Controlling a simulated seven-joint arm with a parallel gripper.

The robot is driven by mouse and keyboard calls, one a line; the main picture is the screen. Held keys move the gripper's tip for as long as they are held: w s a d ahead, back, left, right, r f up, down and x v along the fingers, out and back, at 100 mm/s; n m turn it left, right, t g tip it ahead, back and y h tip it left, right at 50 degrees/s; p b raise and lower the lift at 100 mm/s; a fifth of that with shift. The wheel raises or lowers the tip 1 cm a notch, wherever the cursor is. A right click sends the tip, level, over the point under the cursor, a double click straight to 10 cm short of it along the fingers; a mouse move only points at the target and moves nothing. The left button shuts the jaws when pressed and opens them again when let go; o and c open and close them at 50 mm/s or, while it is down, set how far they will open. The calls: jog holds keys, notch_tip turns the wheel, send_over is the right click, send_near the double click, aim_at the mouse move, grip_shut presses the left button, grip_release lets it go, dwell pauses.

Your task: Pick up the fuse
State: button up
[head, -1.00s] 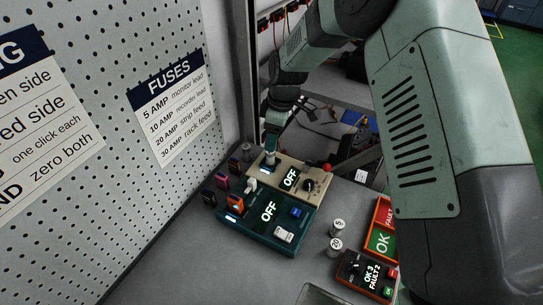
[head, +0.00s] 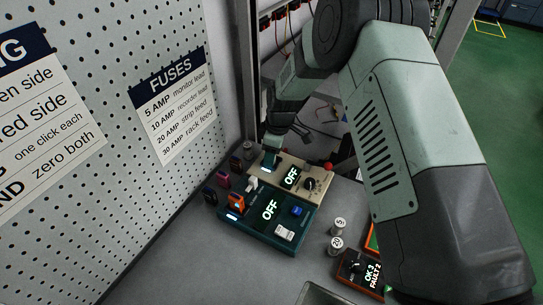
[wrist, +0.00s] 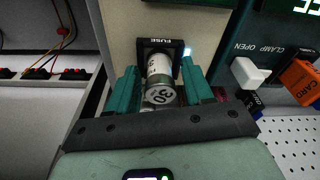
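A white and silver fuse (wrist: 159,66) with an end cap marked 30 sits in the slot labelled FUSE on the beige unit (head: 318,186). In the wrist view my gripper (wrist: 161,88) is open, with one teal finger on each side of this fuse and a small gap showing on both sides. In the head view my gripper (head: 269,160) is at the back left of the beige unit, and the fuse there is hidden. Two loose fuses stand upright on the bench, one marked 5 (head: 338,227) and one marked 20 (head: 335,245).
A teal unit (head: 283,245) reading OFF stands in front of the beige one, with a white clamp lever (wrist: 250,73) and an orange card (wrist: 300,77). A pegboard (head: 90,170) rises at left. A small tester (head: 360,272) lies front right. Bare bench lies front left.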

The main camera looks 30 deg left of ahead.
grip_shut()
